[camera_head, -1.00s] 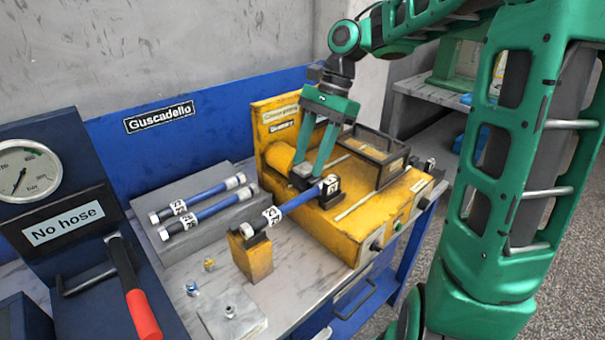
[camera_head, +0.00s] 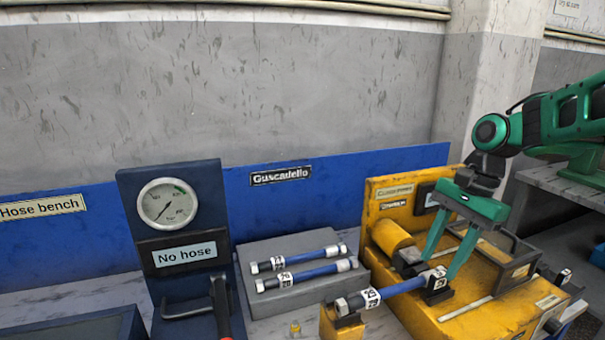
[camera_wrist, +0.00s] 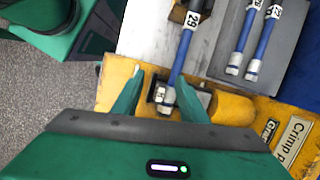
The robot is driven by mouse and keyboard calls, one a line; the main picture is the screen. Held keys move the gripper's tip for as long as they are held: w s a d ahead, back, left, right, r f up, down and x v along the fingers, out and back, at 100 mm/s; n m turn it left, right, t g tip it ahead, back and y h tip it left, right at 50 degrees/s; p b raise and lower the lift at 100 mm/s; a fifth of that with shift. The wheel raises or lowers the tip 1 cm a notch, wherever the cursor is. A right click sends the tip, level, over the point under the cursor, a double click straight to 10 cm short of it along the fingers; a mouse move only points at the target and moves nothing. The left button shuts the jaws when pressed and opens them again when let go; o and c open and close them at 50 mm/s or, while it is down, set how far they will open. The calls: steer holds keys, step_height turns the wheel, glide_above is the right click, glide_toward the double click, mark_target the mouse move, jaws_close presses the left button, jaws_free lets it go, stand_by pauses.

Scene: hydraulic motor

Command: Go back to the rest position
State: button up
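My gripper (camera_head: 441,267) is above the yellow crimp machine (camera_head: 475,325), its two green fingers spread apart on either side of a blue hose's (camera_head: 403,286) end. The hose lies with one end on the machine and the other on a small yellow block (camera_head: 342,325). It carries white number tags; the nearer one in the wrist view reads 29. Whether a finger touches the hose is unclear in the head view.
Two more blue hoses (camera_head: 310,272) lie on a grey block (camera_head: 262,314) to the left. A gauge panel (camera_head: 190,232) marked "No hose" stands further left. Above the machine is open air.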

steer(key=s+d+f+n+h, duration=0.1)
steer(key=s+d+f+n, duration=0.1)
steer(key=s, duration=0.5)
steer(key=s+d+f+n+h, duration=0.1)
steer(key=s+d+f+n, duration=0.1)
steer(key=s+d, duration=0.3)
steer(key=s+d+f+n+h, duration=0.1)
steer(key=s+d, duration=0.3)
steer(key=s, duration=0.5)
steer(key=shift+f+n+t, duration=0.3)
steer(key=shift+f+n, duration=0.1)
steer(key=shift+n, duration=0.3)
steer(key=shift+w+f, duration=0.25)
steer(key=shift+w, duration=0.4)
